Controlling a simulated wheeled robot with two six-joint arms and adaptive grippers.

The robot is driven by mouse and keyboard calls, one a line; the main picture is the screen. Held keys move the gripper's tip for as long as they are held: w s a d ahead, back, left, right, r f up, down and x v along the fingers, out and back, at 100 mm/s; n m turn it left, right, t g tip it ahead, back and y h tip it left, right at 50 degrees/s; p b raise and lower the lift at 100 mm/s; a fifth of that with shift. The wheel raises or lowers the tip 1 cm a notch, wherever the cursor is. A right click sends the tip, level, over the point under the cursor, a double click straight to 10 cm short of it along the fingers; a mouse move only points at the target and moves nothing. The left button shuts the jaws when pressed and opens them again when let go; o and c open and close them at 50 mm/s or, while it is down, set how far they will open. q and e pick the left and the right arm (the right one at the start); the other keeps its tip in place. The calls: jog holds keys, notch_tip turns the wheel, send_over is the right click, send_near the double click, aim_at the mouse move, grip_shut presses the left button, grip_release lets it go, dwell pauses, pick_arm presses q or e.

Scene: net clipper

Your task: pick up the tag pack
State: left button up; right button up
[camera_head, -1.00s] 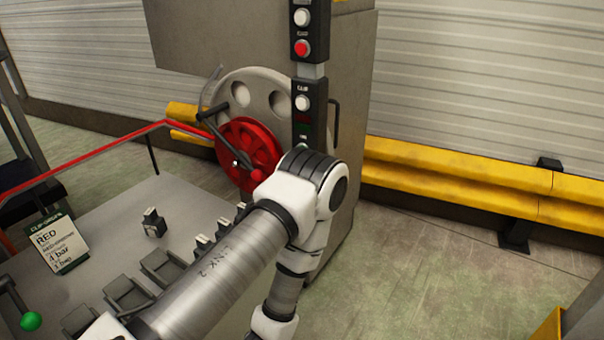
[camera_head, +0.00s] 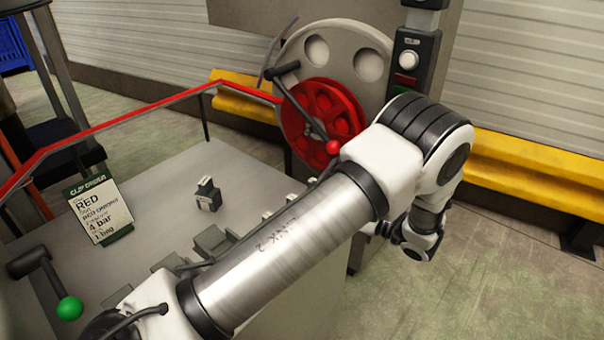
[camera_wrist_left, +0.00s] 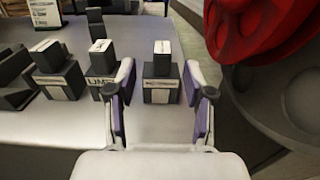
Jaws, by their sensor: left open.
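Several small black blocks with white tops and pale labels stand on the grey table; I cannot tell for sure which is the tag pack. In the left wrist view one block (camera_wrist_left: 162,80) stands upright between and beyond the fingertips of my left gripper (camera_wrist_left: 160,92), which is open and empty. Two more blocks, a middle one (camera_wrist_left: 102,70) and a left one (camera_wrist_left: 57,72), stand to its left. In the head view a single small black block (camera_head: 208,195) stands on the table, and my left arm hides part of the row. My right gripper is not in view.
A red reel (camera_head: 325,120) is mounted on the grey machine behind the table; it is close on the right in the wrist view. A sign card (camera_head: 100,210), a green-knobbed lever (camera_head: 70,308) and a red rail (camera_head: 130,118) are at the left. Grey trays (camera_head: 208,242) line the table.

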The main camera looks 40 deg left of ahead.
pick_arm(q)
jog(key=shift+a+r, duration=0.1)
jog(key=shift+a, duration=0.25)
jog(key=a, duration=0.5)
jog(key=shift+s+a, duration=0.15)
jog(key=shift+s, duration=0.05)
jog(key=shift+r, duration=0.1)
grip_shut()
